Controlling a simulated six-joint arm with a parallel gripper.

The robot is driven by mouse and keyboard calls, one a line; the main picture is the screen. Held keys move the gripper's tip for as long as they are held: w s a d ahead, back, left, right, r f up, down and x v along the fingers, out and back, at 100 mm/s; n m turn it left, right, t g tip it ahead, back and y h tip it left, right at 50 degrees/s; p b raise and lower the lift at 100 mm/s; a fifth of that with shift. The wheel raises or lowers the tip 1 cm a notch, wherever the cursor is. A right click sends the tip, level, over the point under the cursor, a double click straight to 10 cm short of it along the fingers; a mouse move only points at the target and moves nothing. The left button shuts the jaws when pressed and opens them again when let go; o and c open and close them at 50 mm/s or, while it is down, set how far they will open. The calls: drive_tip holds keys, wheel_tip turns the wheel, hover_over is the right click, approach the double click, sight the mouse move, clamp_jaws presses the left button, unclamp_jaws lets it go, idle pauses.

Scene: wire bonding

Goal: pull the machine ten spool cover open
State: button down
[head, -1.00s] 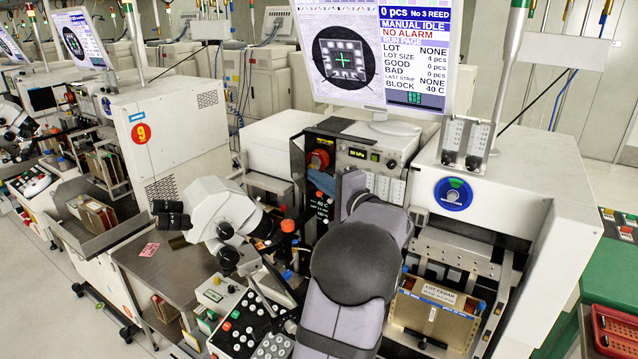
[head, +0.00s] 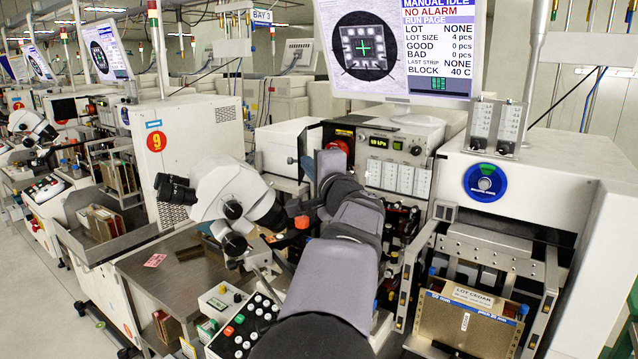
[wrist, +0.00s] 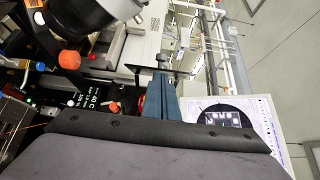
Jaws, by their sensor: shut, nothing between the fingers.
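Machine ten's upper front has a dark housing (head: 345,124) with a red round part (head: 340,143) in it, partly hidden by my arm. I cannot tell for sure which surface is the spool cover. My gripper (head: 308,163), with blue-grey fingers, is just left of the red part in the head view. In the wrist view, my gripper (wrist: 163,76) has its fingers together and empty. A sliver of the red part (wrist: 143,104) shows beside the fingers. I cannot tell whether the fingers touch the housing.
A white microscope (head: 235,195) stands close left of my arm. The monitor (head: 395,50) hangs above, and a button panel (head: 243,322) sits below. A gold lot magazine (head: 468,318) is at the right. An orange knob (wrist: 69,60) is near the wrist.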

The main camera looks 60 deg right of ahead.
drive_tip(key=w+a+b, duration=0.1)
drive_tip(key=w, duration=0.1)
drive_tip(key=w+a+b, duration=0.1)
drive_tip(key=w+b, duration=0.1)
drive_tip(key=w+a+b, duration=0.1)
drive_tip(key=w+b, duration=0.1)
drive_tip(key=shift+w+f, duration=0.1)
drive_tip(key=shift+w, duration=0.3)
drive_tip(key=shift+w+a, duration=0.1)
drive_tip(key=shift+w, duration=1.45)
